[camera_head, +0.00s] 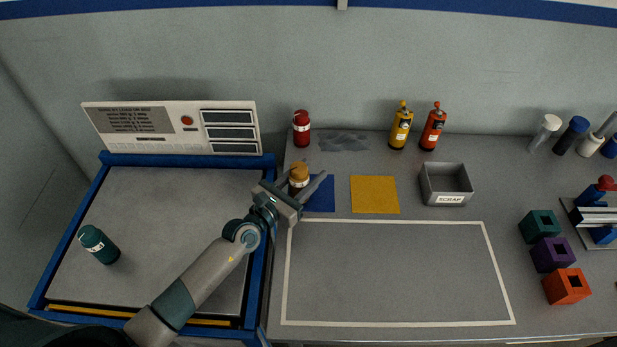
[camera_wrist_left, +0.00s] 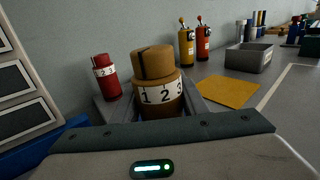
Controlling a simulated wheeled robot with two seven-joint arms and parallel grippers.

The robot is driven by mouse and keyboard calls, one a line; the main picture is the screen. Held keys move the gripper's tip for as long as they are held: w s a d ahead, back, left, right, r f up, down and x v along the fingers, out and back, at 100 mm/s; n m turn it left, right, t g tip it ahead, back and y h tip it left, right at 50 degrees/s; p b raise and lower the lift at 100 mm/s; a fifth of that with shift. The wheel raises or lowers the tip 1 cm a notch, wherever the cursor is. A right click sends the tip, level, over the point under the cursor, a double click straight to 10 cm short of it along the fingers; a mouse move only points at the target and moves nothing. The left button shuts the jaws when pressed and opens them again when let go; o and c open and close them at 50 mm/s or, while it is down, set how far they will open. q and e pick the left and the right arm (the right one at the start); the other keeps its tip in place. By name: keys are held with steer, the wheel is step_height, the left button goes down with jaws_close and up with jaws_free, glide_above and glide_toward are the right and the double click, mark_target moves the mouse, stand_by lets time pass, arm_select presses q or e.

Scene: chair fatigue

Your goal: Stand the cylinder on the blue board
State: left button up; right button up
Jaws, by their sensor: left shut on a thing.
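An ochre cylinder (camera_head: 298,174) with a white number band is held upright in my left gripper (camera_head: 307,182). In the left wrist view the cylinder (camera_wrist_left: 157,92) stands between the two fingers, which are shut on it. The blue board (camera_head: 321,195) lies flat on the grey table, partly covered by the gripper and cylinder. The cylinder appears over the board's left side; its base is hidden, so I cannot tell whether it touches the board. My right gripper is not in view.
A red cylinder (camera_head: 301,129) stands behind the held one. A yellow board (camera_head: 375,195) and a grey scrap bin (camera_head: 446,184) lie to the right. A teal cylinder (camera_head: 98,244) is on the blue-framed platform (camera_head: 165,190). The white-outlined area (camera_head: 395,275) is clear.

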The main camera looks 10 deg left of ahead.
arm_select(q)
steer(key=shift+f, duration=0.7)
steer(key=shift+f, duration=0.2)
steer(key=o, duration=1.3)
steer(key=shift+r, duration=0.2)
